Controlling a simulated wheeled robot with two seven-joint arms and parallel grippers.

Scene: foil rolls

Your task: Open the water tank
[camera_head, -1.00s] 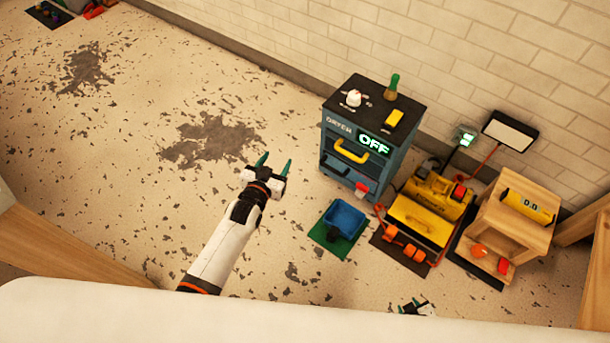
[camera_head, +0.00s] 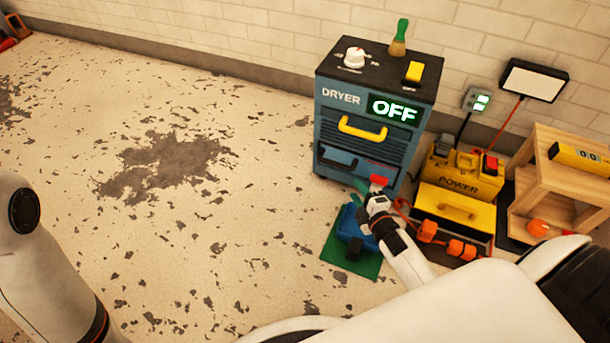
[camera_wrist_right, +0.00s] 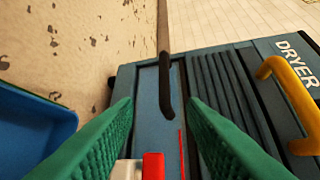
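The dryer (camera_head: 367,115) stands against the wall and its display reads OFF. Its lower front has a blue panel with a dark handle (camera_head: 338,163), which looks like the water tank and appears closed. In the right wrist view this dark handle (camera_wrist_right: 166,85) shows ahead, in the gap between my green fingertips. My right gripper (camera_head: 364,190) is open and empty, in front of the dryer's lower front and apart from the handle. A red-and-white part (camera_wrist_right: 152,165) shows low between the fingers. My left arm is at the left edge; its gripper is out of view.
A blue bin (camera_head: 349,222) on a green mat (camera_head: 369,265) is beside my right gripper, partly hidden by it. A yellow power unit (camera_head: 462,175) and a wooden stand (camera_head: 540,190) are to the right.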

